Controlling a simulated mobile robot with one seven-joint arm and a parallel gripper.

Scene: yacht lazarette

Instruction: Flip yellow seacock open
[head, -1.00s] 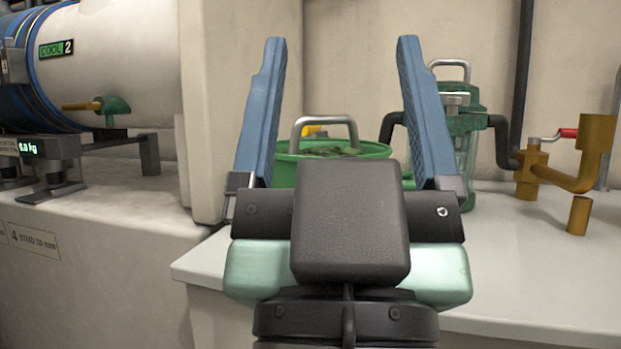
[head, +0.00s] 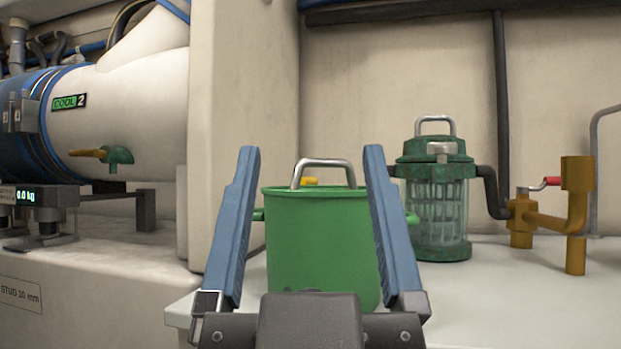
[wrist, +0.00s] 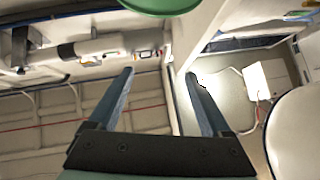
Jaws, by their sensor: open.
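A small yellow part (head: 310,181) shows behind the handle of a green bucket (head: 315,235). It may be the yellow seacock's handle, but the bucket hides the rest, so its position cannot be told. My gripper (head: 311,152) is open and empty, its two blue fingers upright on either side of the bucket in the head picture, nearer the camera. In the wrist view my open fingers (wrist: 159,73) have nothing between them, and a green rim, likely the bucket (wrist: 160,5), shows at the top edge.
A green strainer with a clear body (head: 437,215) stands right of the bucket on the pale counter (head: 520,285). Brass pipework (head: 550,220) with a red lever (head: 552,182) is farther right. A white tank (head: 130,100) with a brass-levered green valve (head: 119,155) is left.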

